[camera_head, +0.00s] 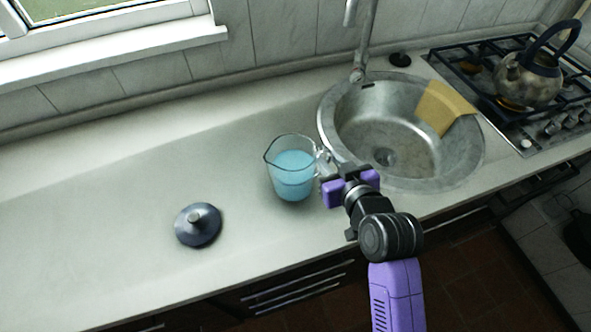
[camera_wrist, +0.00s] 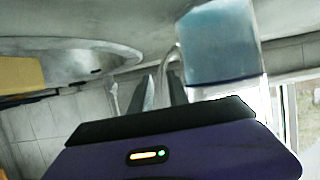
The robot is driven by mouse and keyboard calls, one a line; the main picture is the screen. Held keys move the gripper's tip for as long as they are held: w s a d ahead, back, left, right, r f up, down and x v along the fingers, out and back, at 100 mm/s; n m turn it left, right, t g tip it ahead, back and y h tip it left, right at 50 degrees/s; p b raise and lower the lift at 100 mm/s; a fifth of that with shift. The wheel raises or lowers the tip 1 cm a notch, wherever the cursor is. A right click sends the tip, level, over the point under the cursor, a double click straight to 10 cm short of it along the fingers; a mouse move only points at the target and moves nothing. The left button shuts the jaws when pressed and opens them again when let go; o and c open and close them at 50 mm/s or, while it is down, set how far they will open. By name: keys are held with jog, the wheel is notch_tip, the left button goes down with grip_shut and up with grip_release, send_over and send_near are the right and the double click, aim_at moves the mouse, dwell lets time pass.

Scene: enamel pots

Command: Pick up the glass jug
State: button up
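The clear glass jug (camera_head: 292,172) holds pale blue liquid and stands upright on the counter, left of the sink. Its handle side faces right, toward my gripper (camera_head: 324,166). In the wrist view the jug (camera_wrist: 220,45) fills the upper right and the fingertips of my gripper (camera_wrist: 161,84) are close beside its curved handle. The fingers show a gap between them, with part of the handle appearing in or just behind it. Firm contact with the handle cannot be made out.
A dark blue lid (camera_head: 198,226) with a knob lies on the counter (camera_head: 90,215) left of the jug. A round metal sink (camera_head: 350,120) with a yellow cloth (camera_head: 443,106) is to the right, below the faucet (camera_head: 364,40). A kettle (camera_head: 527,78) sits on the stove.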

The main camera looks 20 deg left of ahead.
jog(key=shift+w+a+f, duration=0.15)
jog(key=shift+w+a, duration=0.05)
jog(key=shift+w, duration=0.1)
jog(key=shift+c, duration=0.2)
grip_shut()
jog(key=shift+f, duration=0.15)
dwell(0.9)
